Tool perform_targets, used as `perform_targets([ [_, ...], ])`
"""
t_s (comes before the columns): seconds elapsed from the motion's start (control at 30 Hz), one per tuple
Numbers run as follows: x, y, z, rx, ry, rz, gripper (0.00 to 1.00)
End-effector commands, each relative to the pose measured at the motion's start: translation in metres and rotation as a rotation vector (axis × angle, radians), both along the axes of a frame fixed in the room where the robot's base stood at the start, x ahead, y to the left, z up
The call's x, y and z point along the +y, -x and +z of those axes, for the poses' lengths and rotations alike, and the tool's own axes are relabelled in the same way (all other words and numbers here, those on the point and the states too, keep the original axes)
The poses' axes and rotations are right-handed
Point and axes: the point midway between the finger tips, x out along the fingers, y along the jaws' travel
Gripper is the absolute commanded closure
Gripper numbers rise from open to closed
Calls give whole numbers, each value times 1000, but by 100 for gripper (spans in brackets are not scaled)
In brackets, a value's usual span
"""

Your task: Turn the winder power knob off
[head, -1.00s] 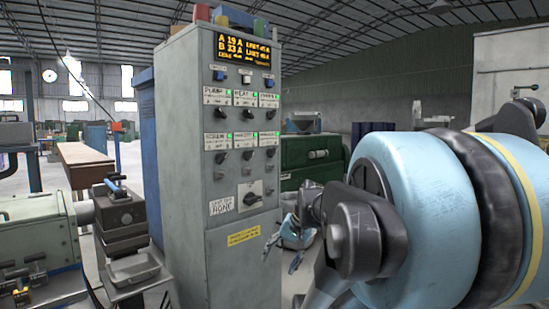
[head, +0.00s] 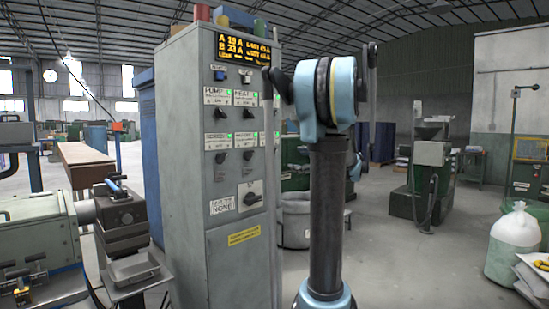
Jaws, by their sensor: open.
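The grey control cabinet (head: 232,270) stands left of centre, with a lit orange display (head: 243,48) near its top. Its face has rows of labelled dark knobs with green lamps. A lower-row knob (head: 221,157) and its neighbour (head: 248,155) show clearly. A larger rotary switch (head: 250,198) is below them. The small labels are mostly too blurred to read, and I cannot tell which knob is the winder's. My gripper cannot be made out; my own arm stands upright just right of the panel.
A grey-green machine with a small tray (head: 133,267) is close on the left. A grey bin (head: 297,220) stands behind my arm. A green machine (head: 425,165) is further back. A white sack (head: 513,245) stands at the right. Open floor lies between.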

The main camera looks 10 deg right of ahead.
Motion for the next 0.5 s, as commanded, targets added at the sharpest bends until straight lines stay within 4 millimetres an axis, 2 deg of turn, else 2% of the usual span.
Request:
perform_targets([
  [0.1,-15,-9,8,-8,-53,-21,33],
  [0.2,-17,-14,10,-11,-70,-26,33],
  [0.37,-7,-27,10,-10,-71,-23,33],
  [0.5,6,-44,10,-10,-70,-23,33],
])
